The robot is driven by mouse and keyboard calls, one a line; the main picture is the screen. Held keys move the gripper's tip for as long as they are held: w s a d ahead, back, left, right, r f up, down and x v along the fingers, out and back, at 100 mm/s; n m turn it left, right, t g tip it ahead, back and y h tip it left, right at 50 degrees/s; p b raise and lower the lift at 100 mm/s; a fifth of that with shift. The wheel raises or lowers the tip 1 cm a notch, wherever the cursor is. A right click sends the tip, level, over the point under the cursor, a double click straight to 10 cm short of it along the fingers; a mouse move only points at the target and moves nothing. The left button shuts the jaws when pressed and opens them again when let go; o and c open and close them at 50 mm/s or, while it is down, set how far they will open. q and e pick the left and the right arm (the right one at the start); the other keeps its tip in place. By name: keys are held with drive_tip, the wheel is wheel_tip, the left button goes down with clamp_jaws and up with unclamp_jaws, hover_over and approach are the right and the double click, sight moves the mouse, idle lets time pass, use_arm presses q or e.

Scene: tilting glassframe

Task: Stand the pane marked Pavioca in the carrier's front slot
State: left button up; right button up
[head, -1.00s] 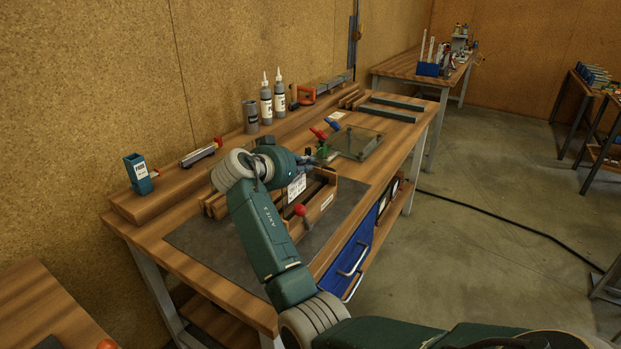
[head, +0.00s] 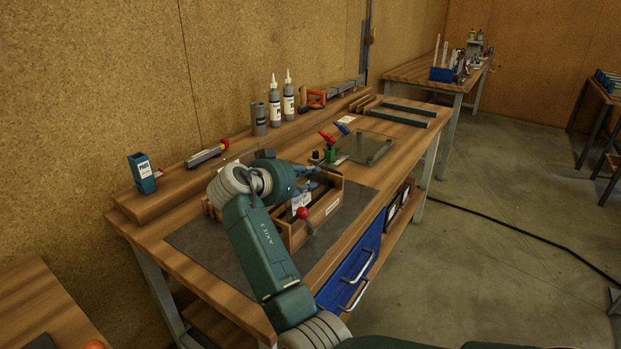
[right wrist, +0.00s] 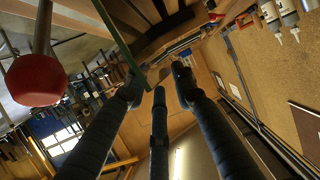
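My right gripper (head: 318,184) is over the wooden carrier (head: 328,218), with its fingers above the box. A small white label (head: 301,201), too small to read, shows below the fingers, low inside the box behind its front wall; it appears to be on the pane. In the right wrist view a thin green pane edge (right wrist: 117,44) runs down to my fingers (right wrist: 157,84). The label has moved with the gripper, so it appears shut on the pane. Which slot the pane is at, and whether it is seated, is hidden. My left gripper is not in view.
A red-knobbed lever (head: 303,213) stands at the carrier's front and looms close in the right wrist view (right wrist: 38,80). Bottles (head: 275,106) stand on the rear ledge.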

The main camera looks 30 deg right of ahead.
drive_tip(key=b+v, duration=0.1)
drive_tip(key=v, duration=0.9)
drive_tip(key=shift+a, duration=0.1)
